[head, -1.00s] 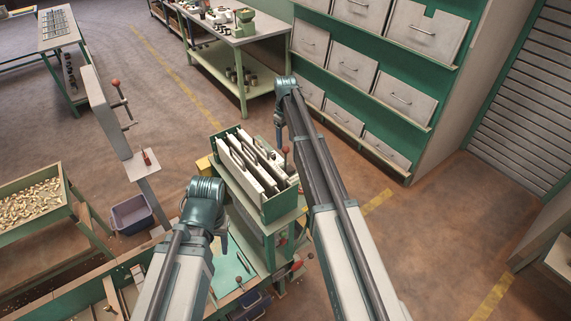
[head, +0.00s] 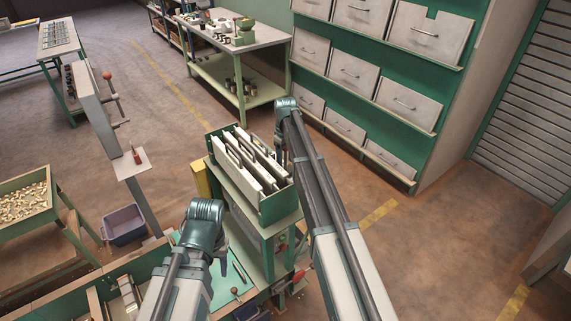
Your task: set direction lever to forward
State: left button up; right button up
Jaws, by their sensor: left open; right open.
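Two levers stick out of the edge of an upright grey panel at left in the head view: an upper lever with a red ball knob (head: 107,76) and a lower lever (head: 120,124). Another red-tipped lever (head: 298,276) shows low on the green stand. I cannot tell which one is the direction lever, and no lettering is readable. My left gripper (head: 223,266) is open, pointing down over the bench left of the stand, largely hidden by its wrist. My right gripper (head: 279,150) is open and small in view, by the right side of the green box. Both are apart from the panel levers.
The green box (head: 280,208) of upright white plates tops the stand between my arms. A red-handled tool (head: 137,156) lies on a small shelf below the panel. A purple bin (head: 124,225) and a nut hopper (head: 25,203) stand at left.

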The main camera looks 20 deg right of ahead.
grip_shut()
dwell(0.3)
dwell(1.1)
